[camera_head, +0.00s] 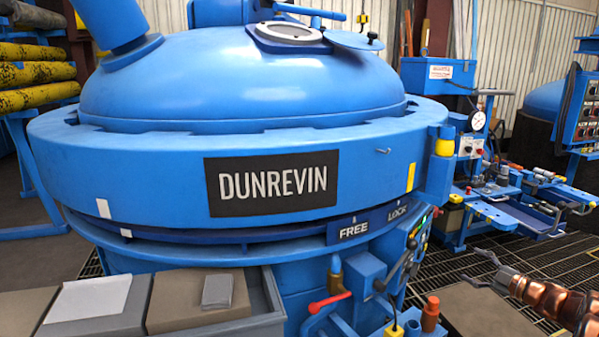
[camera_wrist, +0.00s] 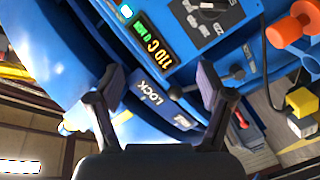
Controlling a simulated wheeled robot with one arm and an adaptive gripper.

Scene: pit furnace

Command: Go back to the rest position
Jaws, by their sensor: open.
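My gripper (camera_head: 479,267) is at the lower right in the head view, at the end of my copper-coloured arm. It is apart from the blue furnace (camera_head: 130,150) and to the right of its lower panel. In the wrist view my gripper (camera_wrist: 160,88) shows two dark fingers spread wide, with nothing held between them. Behind the fingers is a blue LOCK label (camera_wrist: 152,92), seen tilted. A lit display (camera_wrist: 152,45) reading about 110 C is above it.
Levers and a red handle (camera_head: 329,302) stick out from the furnace front. A bench with a gauge (camera_head: 477,120) stands at the right. An orange knob (camera_wrist: 292,28) and yellow block (camera_wrist: 301,101) show at right in the wrist view.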

